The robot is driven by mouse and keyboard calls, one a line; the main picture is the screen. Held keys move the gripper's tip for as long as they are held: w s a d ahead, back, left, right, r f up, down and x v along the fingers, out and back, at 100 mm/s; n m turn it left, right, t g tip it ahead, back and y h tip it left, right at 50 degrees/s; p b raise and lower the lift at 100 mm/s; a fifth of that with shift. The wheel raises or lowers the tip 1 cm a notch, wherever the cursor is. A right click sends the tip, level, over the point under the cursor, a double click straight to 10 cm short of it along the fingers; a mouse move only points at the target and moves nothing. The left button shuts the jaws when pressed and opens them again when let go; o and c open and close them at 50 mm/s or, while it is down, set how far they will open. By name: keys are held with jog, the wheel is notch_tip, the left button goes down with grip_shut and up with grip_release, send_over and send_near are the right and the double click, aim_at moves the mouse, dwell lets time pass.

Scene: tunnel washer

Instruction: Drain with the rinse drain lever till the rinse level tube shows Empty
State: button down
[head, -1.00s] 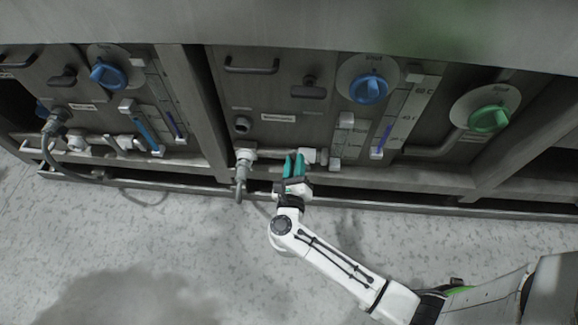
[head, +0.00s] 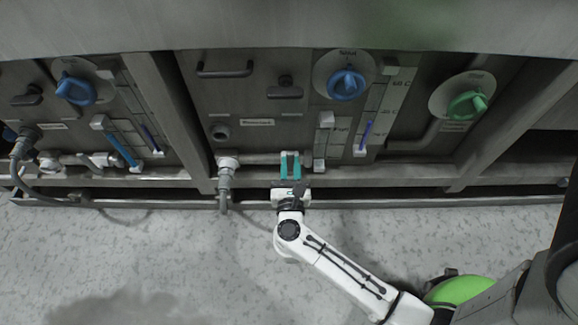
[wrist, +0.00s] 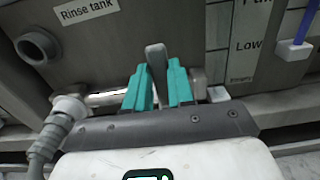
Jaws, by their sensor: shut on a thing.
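The grey rinse drain lever (wrist: 156,62) stands upright in the wrist view, between the teal fingers of my gripper (wrist: 160,88). My gripper is shut on it. In the head view my gripper (head: 290,165) is at the drain pipe low on the middle panel, and the fingers mostly hide the lever. The rinse level tube (head: 322,142) stands to its right. In the wrist view the tube (wrist: 218,42) is pale beside the "Low" and "Empty" marks, with no blue in its visible part. Its top is out of the wrist view.
A "Rinse tank" label (wrist: 86,10) is above the pipe. A grey hose fitting (head: 226,175) is left of my gripper. A thermometer with a blue column (head: 364,137), a blue knob (head: 346,84) and a green knob (head: 467,104) are to the right. The floor (head: 180,270) is open.

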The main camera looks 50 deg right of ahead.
jog(key=c, duration=1)
grip_release()
jog(key=shift+o, duration=0.2)
jog(key=p+v, duration=0.2)
jog(key=v, duration=0.8)
jog(key=shift+s+a, duration=0.25)
jog(key=shift+a, duration=0.05)
